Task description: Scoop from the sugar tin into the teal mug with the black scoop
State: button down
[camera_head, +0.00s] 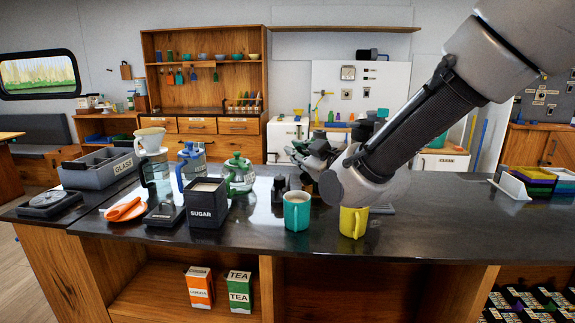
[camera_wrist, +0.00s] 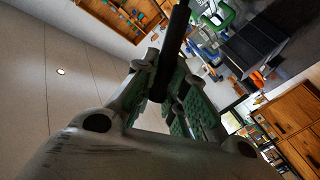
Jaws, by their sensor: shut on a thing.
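The black sugar tin (camera_head: 207,217), labelled SUGAR, stands open on the dark counter with pale contents near its top. The teal mug (camera_head: 297,213) stands upright to its right, with something pale inside. My gripper (camera_head: 318,152) is above and behind the mug, partly hidden by my arm. In the wrist view my gripper (camera_wrist: 172,92) is shut on the black scoop (camera_wrist: 177,35), whose dark handle runs up between the fingers. The scoop's bowl is not clearly visible. A dark box, probably the sugar tin, shows in the wrist view (camera_wrist: 257,42).
A yellow mug (camera_head: 353,222) stands right of the teal mug, under my arm. A green-lidded glass teapot (camera_head: 239,175), a blue-handled jug (camera_head: 191,163) and an orange spoon rest (camera_head: 125,210) are on the left. The counter's right half is mostly clear.

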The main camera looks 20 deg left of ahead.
jog(key=shift+w+d+r+m+y, duration=0.2)
jog(key=shift+w+d+r+m, duration=0.3)
jog(key=shift+m, duration=0.35)
jog(key=shift+w+d+r+m+y, duration=0.2)
jog(key=shift+w+d+r+m, duration=0.15)
jog(key=shift+w+d+m, duration=0.4)
jog(key=shift+w+d+r+m+y, duration=0.25)
jog(key=shift+d+r+m, duration=0.2)
jog(key=shift+m, duration=0.55)
jog(key=shift+f, duration=0.1)
